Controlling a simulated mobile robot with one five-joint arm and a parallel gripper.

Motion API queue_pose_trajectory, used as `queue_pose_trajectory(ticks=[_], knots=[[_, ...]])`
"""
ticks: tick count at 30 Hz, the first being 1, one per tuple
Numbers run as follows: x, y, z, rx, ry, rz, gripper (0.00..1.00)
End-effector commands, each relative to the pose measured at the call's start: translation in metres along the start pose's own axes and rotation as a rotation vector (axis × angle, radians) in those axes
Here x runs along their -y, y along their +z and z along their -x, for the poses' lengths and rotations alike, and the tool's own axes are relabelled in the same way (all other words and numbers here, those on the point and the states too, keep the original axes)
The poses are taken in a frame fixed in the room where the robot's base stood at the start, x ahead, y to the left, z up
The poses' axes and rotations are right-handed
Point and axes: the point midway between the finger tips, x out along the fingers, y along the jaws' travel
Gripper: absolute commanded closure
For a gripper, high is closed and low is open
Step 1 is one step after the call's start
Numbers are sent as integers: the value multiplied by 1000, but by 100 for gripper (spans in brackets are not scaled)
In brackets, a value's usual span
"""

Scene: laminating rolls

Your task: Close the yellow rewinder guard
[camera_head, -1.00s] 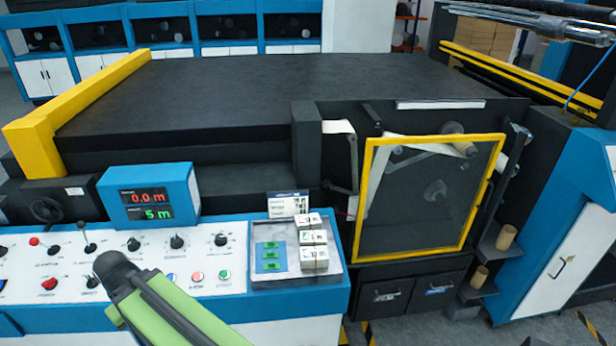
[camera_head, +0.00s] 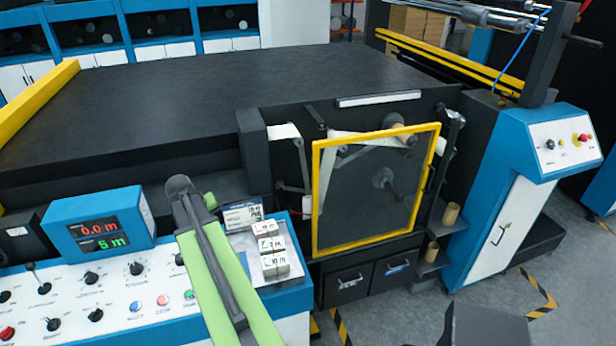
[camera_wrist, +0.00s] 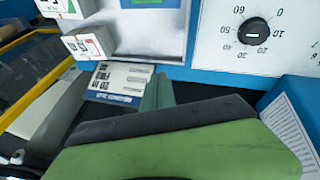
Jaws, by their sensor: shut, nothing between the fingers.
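The rewinder guard (camera_head: 376,190) is a clear panel in a yellow frame, right of centre in the head view. It stands upright in front of dark rollers and white web at the machine's end. I cannot tell whether it sits flush. My gripper (camera_head: 183,192) is at the end of the green and dark arm, above the control desk and left of the guard, apart from it. It is shut and empty. In the wrist view the green and dark gripper parts (camera_wrist: 157,92) show near a printed card. A yellow edge (camera_wrist: 30,85) shows at that view's left, probably the guard frame.
A tray with small white boxes (camera_head: 270,250) and a card (camera_head: 243,215) sit by my arm. A red and green display (camera_head: 100,232) stands left. Brown tubes (camera_head: 450,215) sit on shelves right of the guard. A blue and white cabinet (camera_head: 510,215) stands further right.

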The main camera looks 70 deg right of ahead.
Motion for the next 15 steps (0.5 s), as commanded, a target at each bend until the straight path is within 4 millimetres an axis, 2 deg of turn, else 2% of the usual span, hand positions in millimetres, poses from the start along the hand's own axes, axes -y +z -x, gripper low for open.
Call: queue_pose_trajectory(ticks=[1, 3, 6, 9, 10, 12, 15], knots=[[-71, -17, -2, -7, 59, -74, 100], [-146, -22, -11, -20, 128, -147, 100], [-226, -18, -19, -29, 204, -219, 100], [-273, -12, -22, -34, 250, -259, 100], [-280, -11, -23, -35, 258, -266, 100], [-291, -8, -24, -36, 268, -274, 100], [-292, -8, -26, -37, 270, -275, 100]])
